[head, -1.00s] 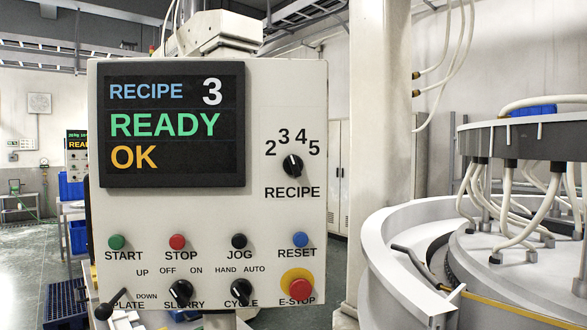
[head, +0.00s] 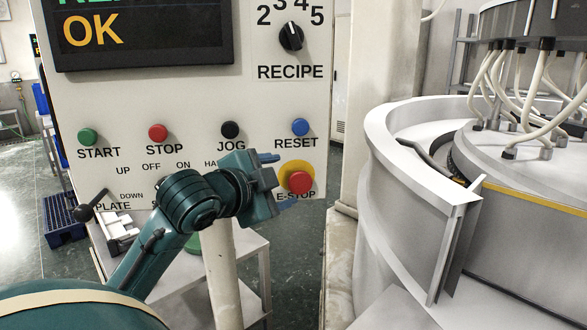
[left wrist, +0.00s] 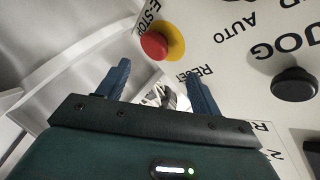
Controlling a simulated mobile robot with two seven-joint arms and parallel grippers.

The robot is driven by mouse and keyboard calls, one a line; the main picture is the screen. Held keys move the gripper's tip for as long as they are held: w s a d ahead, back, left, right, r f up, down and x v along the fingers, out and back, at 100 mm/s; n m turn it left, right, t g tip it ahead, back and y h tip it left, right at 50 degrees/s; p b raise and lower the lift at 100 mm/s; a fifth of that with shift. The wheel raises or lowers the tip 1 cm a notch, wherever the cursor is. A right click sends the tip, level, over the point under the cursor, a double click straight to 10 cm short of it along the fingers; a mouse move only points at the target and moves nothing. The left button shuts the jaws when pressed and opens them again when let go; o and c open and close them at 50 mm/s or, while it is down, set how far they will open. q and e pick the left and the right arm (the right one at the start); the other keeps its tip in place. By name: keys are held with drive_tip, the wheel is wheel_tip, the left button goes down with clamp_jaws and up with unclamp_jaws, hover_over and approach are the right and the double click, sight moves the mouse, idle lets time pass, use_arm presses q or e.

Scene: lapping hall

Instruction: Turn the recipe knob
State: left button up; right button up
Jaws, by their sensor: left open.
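The black recipe knob (head: 291,37) is on the upper right of the white control panel (head: 190,95), its white mark pointing up, slightly left, near the 3. The RECIPE label is below it. My left gripper (head: 279,181) is open and empty, well below the knob, in front of the panel near the red E-STOP button (head: 300,182). It hides the lower switches. In the left wrist view the open fingers (left wrist: 158,75) point toward the panel, with the E-STOP button (left wrist: 154,45) beyond them. My right gripper is not in view.
The blue RESET button (head: 300,127) and black JOG button (head: 230,130) sit between gripper and knob. The display (head: 150,55) shows OK, its top cut off. A round grey machine (head: 400,200) stands to the right, beside a pale column (head: 385,50).

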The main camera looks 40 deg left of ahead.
use_arm(q)
wheel_tip(320, 180, up, 10)
drive_tip(key=s+m+t, duration=0.2)
drive_tip(key=m+t, duration=0.3)
drive_tip(key=t, duration=0.1)
approach(289, 36)
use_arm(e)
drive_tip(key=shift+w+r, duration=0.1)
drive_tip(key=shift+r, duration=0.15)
use_arm(q)
drive_tip(key=shift+n, duration=0.3)
drive_tip(key=p+x, duration=0.6)
drive_tip(key=x, duration=0.4)
drive_tip(key=shift+w+p, duration=0.1)
drive_tip(key=shift+p, duration=0.2)
drive_tip(key=shift+w, duration=0.45)
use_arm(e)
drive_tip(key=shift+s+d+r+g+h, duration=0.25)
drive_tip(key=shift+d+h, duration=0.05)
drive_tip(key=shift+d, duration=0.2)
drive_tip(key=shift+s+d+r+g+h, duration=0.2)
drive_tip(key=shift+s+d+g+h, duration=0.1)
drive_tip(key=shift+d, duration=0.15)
use_arm(q)
drive_tip(key=c, duration=1)
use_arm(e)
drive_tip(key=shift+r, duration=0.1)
